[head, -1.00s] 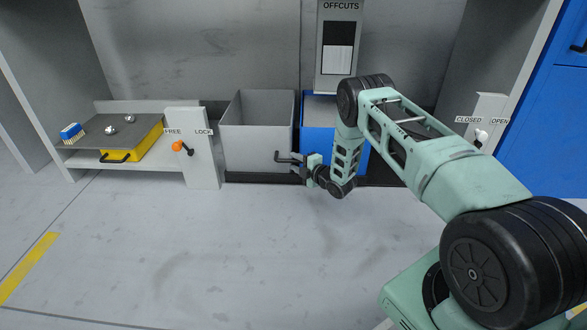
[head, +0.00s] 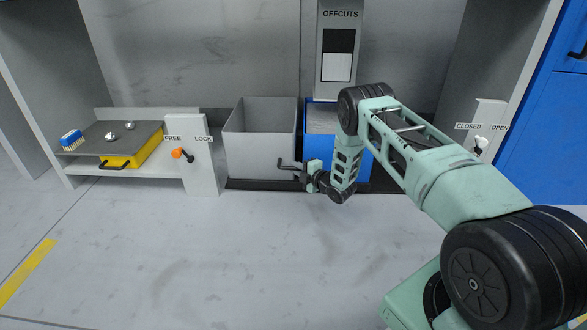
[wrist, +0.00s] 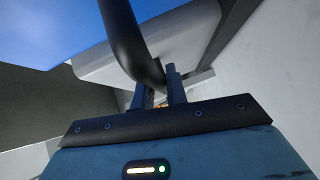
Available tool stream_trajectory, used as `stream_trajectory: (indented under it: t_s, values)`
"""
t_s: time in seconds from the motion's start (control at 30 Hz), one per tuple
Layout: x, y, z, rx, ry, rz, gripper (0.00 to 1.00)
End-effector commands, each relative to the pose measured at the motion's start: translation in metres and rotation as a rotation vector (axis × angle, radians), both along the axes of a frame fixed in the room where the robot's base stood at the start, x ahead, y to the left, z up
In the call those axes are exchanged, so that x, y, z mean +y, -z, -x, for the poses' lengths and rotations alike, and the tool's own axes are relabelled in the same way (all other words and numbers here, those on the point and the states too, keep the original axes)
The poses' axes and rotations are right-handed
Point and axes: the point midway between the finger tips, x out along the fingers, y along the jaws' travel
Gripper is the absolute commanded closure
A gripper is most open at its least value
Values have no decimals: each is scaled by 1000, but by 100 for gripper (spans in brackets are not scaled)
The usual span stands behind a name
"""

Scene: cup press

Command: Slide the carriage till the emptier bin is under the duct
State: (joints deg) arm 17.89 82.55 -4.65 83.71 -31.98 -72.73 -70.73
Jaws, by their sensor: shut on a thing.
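The grey bin (head: 258,152) and the blue bin (head: 313,148) stand side by side on the low dark carriage base (head: 262,185). The blue bin, partly hidden by my arm, is roughly below the duct (head: 337,50) labelled OFFCUTS; the grey bin is left of it. A greyish surface shows inside the blue bin near its rim. The grey bin's floor is hidden. My gripper (head: 300,168) is shut on the black carriage handle (head: 288,163) in front of the bins. In the wrist view the handle (wrist: 130,45) passes at the fingers (wrist: 155,88).
An orange-knobbed lever (head: 178,153) on the left post points toward FREE. A side shelf (head: 90,135) holds metal balls, a brush and a yellow drawer. A CLOSED/OPEN switch (head: 480,143) sits at right. The floor in front is clear.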

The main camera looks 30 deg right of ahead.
Motion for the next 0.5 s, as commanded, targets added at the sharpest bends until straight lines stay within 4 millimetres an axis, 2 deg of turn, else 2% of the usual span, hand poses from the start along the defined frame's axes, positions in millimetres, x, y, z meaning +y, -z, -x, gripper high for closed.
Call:
stream_trajectory:
  t_s: [0.27,0.5]
  values:
    - [-59,-3,40,6,5,2,100]
    - [-128,-1,87,7,6,2,100]
